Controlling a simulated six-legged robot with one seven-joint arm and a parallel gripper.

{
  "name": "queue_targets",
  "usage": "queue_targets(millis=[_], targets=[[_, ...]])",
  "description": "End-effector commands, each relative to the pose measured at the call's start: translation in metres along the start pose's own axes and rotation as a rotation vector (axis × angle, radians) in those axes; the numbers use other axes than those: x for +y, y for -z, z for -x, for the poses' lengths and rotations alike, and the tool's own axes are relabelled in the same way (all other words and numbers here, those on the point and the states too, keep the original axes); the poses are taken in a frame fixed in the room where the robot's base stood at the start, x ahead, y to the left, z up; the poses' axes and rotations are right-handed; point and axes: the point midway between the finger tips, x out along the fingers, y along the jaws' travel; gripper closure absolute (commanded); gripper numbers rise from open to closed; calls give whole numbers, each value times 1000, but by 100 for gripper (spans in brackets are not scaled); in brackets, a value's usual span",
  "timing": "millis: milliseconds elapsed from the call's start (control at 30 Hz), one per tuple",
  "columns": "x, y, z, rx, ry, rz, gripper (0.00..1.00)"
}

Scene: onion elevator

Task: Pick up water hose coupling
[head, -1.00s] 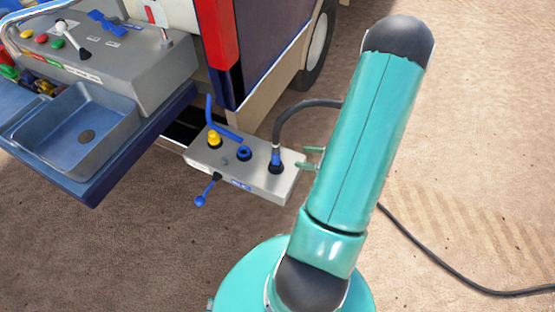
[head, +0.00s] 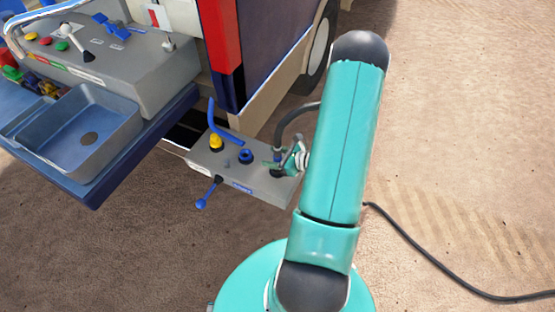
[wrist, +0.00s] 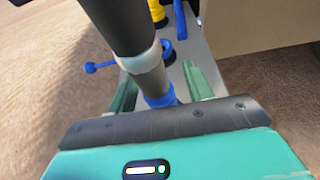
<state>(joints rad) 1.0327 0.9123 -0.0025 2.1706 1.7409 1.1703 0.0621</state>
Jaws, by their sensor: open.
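The water hose coupling (wrist: 150,82) is a grey cylinder with a white ring above and a blue collar (wrist: 159,101) below, on the end of a thick dark hose (wrist: 115,25). In the head view the hose (head: 291,117) arches down to the grey control box (head: 240,190), and my gripper mostly hides the coupling there. My gripper (head: 274,166) is over the box's right end. In the wrist view its green fingers (wrist: 160,74) are open, one on each side of the coupling. I cannot tell whether either finger touches it.
The box also carries a yellow knob (head: 216,142), an empty blue-ringed port (head: 246,156), a bent blue handle (head: 222,125) and a blue-ended lever (head: 207,192). A blue sink (head: 112,155) and grey panel stand left. A black cable (head: 430,255) lies on the ground right.

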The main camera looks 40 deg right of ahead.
Motion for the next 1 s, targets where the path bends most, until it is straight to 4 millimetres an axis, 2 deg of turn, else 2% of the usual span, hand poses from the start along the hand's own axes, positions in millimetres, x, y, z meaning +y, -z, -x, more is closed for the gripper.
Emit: queue_targets(millis=[267, 500, 833, 1000], targets=[[0, 0, -4, 1, 0, 0, 51], [0, 0, -3, 1, 0, 0, 98], [0, -2, -3, 0, 1, 1, 100], [-1, -10, 1, 0, 1, 3, 100]])
